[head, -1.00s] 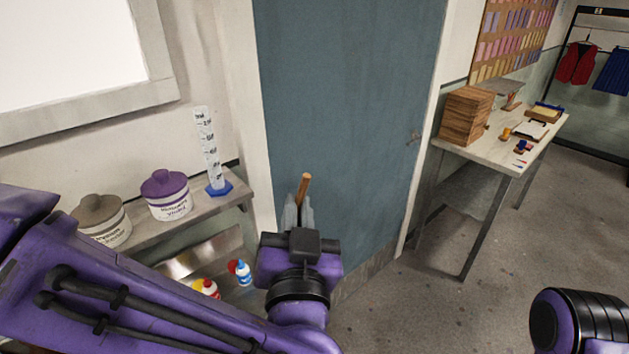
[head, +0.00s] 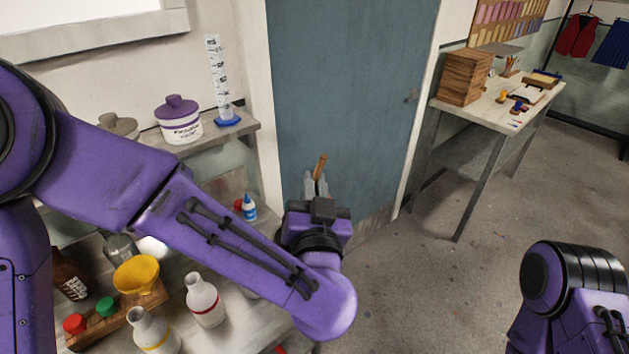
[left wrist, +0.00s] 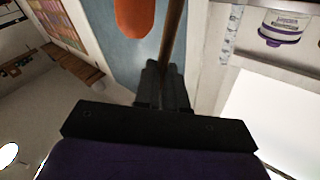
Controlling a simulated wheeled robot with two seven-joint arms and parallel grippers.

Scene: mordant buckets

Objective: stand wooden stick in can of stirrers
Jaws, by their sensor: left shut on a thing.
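The wooden stick (head: 320,167) is held in my left gripper (head: 316,187), its brown upper end standing above the fingers and leaning slightly right. In the left wrist view the stick (left wrist: 173,35) runs up from between the closed dark fingers (left wrist: 162,88). The gripper is in the air in front of the blue-grey door. A small holder with sticks (head: 509,66) stands on the far right table; it is too small to tell if it is the can of stirrers. My right gripper is out of view.
The far table (head: 455,118) carries a wooden block stack (head: 465,78) and small items. At left, a shelf holds a purple-lidded jar (head: 179,124) and measuring cylinder (head: 218,85). Below are bottles (head: 204,301) and a yellow funnel (head: 136,274). Floor at right is open.

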